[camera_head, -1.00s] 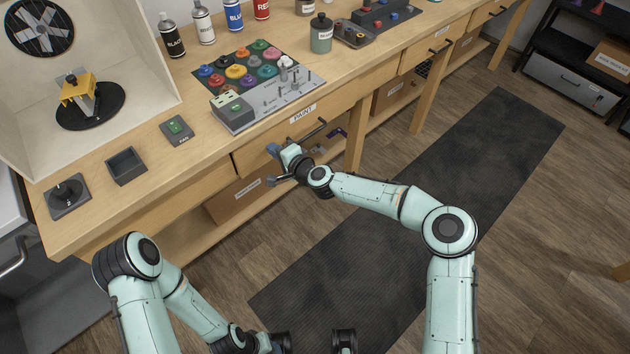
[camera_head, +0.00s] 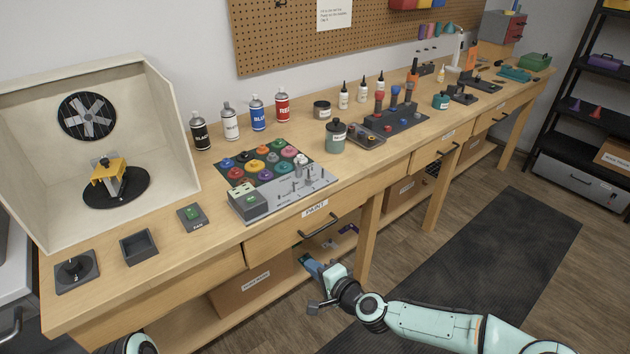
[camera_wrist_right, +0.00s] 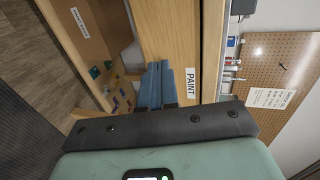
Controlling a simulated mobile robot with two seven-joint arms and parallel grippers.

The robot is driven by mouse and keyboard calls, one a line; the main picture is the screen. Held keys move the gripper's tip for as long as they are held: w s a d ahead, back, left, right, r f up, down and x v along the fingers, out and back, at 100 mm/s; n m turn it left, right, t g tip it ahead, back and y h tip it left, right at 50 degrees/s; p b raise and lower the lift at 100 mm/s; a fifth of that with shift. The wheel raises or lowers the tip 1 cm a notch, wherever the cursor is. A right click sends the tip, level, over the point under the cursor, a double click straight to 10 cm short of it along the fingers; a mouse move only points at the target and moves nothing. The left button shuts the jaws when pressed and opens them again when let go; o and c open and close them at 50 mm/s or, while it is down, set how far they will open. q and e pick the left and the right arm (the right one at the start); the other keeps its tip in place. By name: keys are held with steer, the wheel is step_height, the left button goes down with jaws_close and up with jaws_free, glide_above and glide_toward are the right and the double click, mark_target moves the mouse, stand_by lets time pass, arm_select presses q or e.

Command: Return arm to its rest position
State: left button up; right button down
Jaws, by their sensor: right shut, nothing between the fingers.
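My right gripper (camera_head: 309,266) is in front of the workbench, a little below the handle (camera_head: 326,222) of the drawer labelled PAINT (camera_head: 283,236). Its blue fingers are together and hold nothing. In the right wrist view the closed blue fingers (camera_wrist_right: 160,84) show in front of the bench, beside the PAINT label (camera_wrist_right: 190,84). They look apart from the drawer front. The drawer looks closed. My right arm (camera_head: 430,320) comes in from the lower right. Only a bit of my left arm (camera_head: 130,345) shows at the bottom left; its gripper is out of frame.
The workbench (camera_head: 215,259) carries a spray booth (camera_head: 150,100), spray cans, a paint palette and a tool tray. Cardboard boxes (camera_head: 250,287) stand on its lower shelf, close to my right gripper. The floor mat (camera_head: 490,260) is clear at the right.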

steer(key=s+d+f+n+g+h+p, duration=0.2)
steer(key=s+f+n+g+p, duration=0.3)
steer(key=s+f, duration=1.25)
steer(key=s+d+f+g+h+p, duration=0.1)
steer(key=s+d+g+p, duration=0.1)
steer(key=s, duration=0.5)
steer(key=s+d+f+n+g+h+p, duration=0.1)
steer(key=s+d+f+g, duration=0.1)
steer(key=s+d, duration=0.3)
steer(key=s+d+f+g+h+p, duration=0.1)
steer(key=s+d+f+g+p, duration=0.1)
steer(key=s, duration=0.7)
steer(key=shift+d+g+p, duration=0.35)
steer(key=shift+d+g, duration=0.35)
steer(key=shift+d, duration=0.1)
